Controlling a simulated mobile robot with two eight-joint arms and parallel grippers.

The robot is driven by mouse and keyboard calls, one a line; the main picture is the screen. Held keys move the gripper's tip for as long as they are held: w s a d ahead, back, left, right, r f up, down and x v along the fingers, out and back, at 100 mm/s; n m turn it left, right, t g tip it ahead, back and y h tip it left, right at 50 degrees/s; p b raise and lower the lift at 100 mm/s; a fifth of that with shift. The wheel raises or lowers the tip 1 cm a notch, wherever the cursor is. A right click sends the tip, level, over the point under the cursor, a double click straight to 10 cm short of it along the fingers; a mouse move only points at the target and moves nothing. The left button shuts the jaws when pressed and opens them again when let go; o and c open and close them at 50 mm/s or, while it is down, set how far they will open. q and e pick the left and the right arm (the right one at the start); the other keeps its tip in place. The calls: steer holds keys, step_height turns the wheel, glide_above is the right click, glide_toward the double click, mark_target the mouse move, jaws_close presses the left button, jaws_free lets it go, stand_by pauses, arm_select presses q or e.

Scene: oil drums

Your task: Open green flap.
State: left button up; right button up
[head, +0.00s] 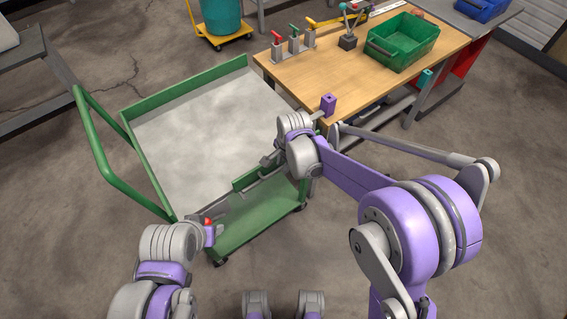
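A green trolley with a pale grey tray (195,135) stands at left. It has raised green walls at the far and left sides. A short green edge piece (242,183) shows at its near right, beside my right gripper (263,168). A green panel (262,222) shows below that edge; I cannot tell whether it is the flap or a lower shelf. My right gripper reaches left over the tray's near right side; its fingers are small and contact is unclear. My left gripper (203,222) is by the tray's near left corner, mostly hidden by its wrist.
The trolley's green handle (98,150) stands out at left. A wooden workbench (345,75) at the back right holds a green bin (403,42) and several coloured levers. A teal drum (221,16) stands on a yellow dolly (222,38) behind.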

jaws_close()
arm_select(q)
steer(key=shift+f, duration=0.15)
arm_select(e)
steer(key=shift+s+f, duration=0.1)
arm_select(q)
step_height(320, 180, down, 23)
steer(key=b, duration=2.1)
steer(key=shift+w+g+b, duration=0.3)
steer(key=shift+w+b, duration=0.05)
steer(key=shift+w, duration=0.1)
arm_select(e)
steer(key=s+d+f+t+y, duration=0.2)
steer(key=f+t+y, duration=0.6)
steer(key=t, duration=0.5)
steer(key=shift+s+d+y, duration=0.4)
steer(key=shift+s+y, duration=0.3)
steer(key=shift+s, duration=0.15)
steer(key=shift+f, duration=0.1)
